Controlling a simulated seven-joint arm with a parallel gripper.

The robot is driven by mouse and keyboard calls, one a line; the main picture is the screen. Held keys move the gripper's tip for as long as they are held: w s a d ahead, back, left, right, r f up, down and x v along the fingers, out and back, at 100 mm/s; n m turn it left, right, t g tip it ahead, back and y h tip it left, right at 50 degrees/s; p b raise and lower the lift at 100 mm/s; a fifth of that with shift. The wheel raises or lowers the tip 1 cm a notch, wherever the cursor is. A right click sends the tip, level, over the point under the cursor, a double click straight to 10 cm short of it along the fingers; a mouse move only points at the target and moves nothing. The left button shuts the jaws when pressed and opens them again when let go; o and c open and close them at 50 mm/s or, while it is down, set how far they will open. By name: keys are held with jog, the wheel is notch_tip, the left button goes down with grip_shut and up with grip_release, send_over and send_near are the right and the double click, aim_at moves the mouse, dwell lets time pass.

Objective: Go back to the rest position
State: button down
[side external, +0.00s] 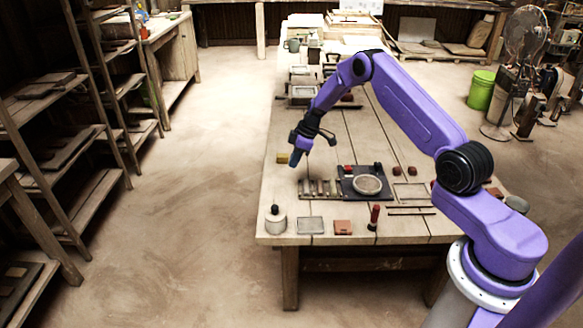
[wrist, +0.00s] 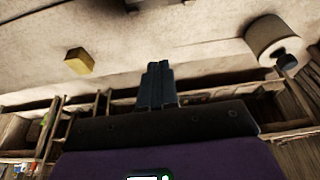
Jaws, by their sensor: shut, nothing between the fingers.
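My gripper (side external: 295,160) points down above the left part of the wooden table (side external: 275,190), close beside the yellow block (side external: 282,158) in the side view. Its two fingers are together with nothing between them. In the wrist view the closed fingertips (wrist: 158,68) are in the middle, apart from the yellow block (wrist: 79,61) at upper left and the white jar with a dark knob (wrist: 273,40) at upper right.
A dark plate with a round pale disc (side external: 367,184) lies mid-table, beside a row of small tiles (side external: 320,188). A white jar (side external: 275,220), a grey tray (side external: 311,225), a reddish tile (side external: 343,227) and a red-handled tool (side external: 374,217) line the front edge. Shelves (side external: 75,140) stand left.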

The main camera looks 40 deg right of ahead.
jog(key=s+a+r+n+g, duration=0.1)
jog(key=s+a+r, duration=0.7)
jog(key=a, duration=0.3)
jog(key=s+a+r+n+g, duration=0.1)
jog(key=s+a+r, duration=0.7)
jog(key=a, duration=0.2)
jog(key=s+a+r+n+h, duration=0.1)
jog(key=s+r, duration=0.2)
jog(key=s, duration=0.5)
jog(key=s+a+r, duration=0.1)
jog(key=s+r, duration=0.2)
jog(key=s, duration=0.6)
jog(key=s+d, duration=0.3)
jog(key=s, duration=0.3)
jog(key=s+d+h, duration=0.1)
jog(key=s+d, duration=0.2)
jog(key=s, duration=0.4)
jog(key=shift+r+n, duration=0.3)
jog(key=shift+s, duration=0.1)
